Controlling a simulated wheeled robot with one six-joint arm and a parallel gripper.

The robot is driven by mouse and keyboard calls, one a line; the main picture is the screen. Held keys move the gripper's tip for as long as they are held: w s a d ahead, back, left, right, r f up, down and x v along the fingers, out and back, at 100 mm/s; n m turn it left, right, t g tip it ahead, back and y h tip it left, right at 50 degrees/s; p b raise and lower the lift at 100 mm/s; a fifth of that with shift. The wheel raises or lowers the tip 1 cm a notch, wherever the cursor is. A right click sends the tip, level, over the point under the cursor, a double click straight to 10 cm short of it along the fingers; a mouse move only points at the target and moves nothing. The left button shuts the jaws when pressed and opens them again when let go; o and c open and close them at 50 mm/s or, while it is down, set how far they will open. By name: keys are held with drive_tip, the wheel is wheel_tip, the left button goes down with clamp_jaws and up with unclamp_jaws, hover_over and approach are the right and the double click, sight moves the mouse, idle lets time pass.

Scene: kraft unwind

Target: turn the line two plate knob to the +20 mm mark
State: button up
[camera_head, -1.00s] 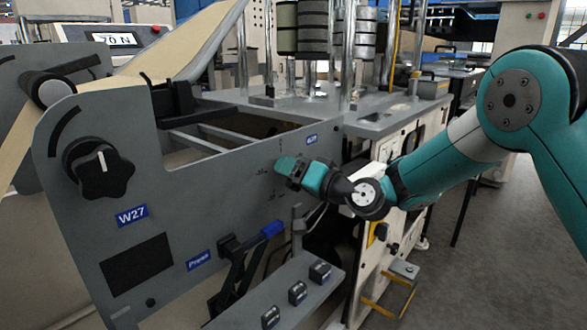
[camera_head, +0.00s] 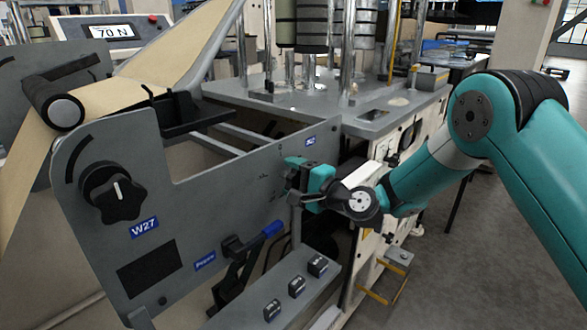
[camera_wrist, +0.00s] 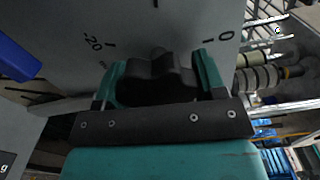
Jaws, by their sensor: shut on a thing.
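The black lobed plate knob (camera_wrist: 160,78) sits on the grey panel in the wrist view, between the two teal fingers of my gripper (camera_wrist: 160,82). My gripper is shut on it, one finger on each side. Above the knob, the panel carries a "-20" mark (camera_wrist: 93,42) on the left and a "0" mark (camera_wrist: 222,35) on the right. The +20 mark is not readable. In the head view my gripper (camera_head: 296,176) is against the panel near its right end and mostly hides the knob. Which mark the knob points to I cannot tell.
A larger black knob (camera_head: 117,190) sits above the W27 label (camera_head: 144,227) at the panel's left. A blue-handled lever (camera_head: 270,229) and several small black blocks are below my gripper. A display (camera_head: 111,32) reads 70 N. Open floor lies at right.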

drive_tip(key=shift+f+m+p, duration=0.15)
drive_tip(key=shift+m+p, duration=2.45)
drive_tip(key=shift+m, duration=1.3)
drive_tip(key=shift+s+f, duration=0.1)
drive_tip(key=o, duration=0.9)
drive_tip(key=b+v, duration=1.4)
drive_tip(key=v, duration=0.3)
drive_tip(key=shift+s+d, duration=0.15)
